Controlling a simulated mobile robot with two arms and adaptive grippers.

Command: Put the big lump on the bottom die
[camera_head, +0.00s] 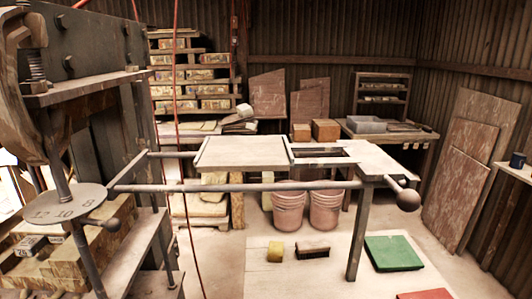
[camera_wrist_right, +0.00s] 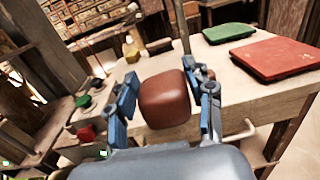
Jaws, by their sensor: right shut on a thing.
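In the right wrist view, a reddish-brown rounded lump (camera_wrist_right: 165,100) sits between the two blue fingers of my right gripper (camera_wrist_right: 164,82). The gripper is shut on it. The lump appears held above a pale bench top, though its underside is partly hidden by the wrist. Neither the lump nor any gripper shows in the head view. The press (camera_head: 90,60) stands at the left of the head view, with a round plate (camera_head: 64,204) marked with numbers. I cannot clearly make out the bottom die. My left gripper is in no view.
A pale surface (camera_head: 340,275) holds a yellow block (camera_head: 275,251), a brush-like item (camera_head: 312,250), a green slab (camera_head: 393,252) and a red slab (camera_head: 425,294). A sliding table (camera_head: 245,152) with a long bar (camera_head: 270,187) spans the middle. Two buckets (camera_head: 289,208) (camera_head: 326,208) stand behind.

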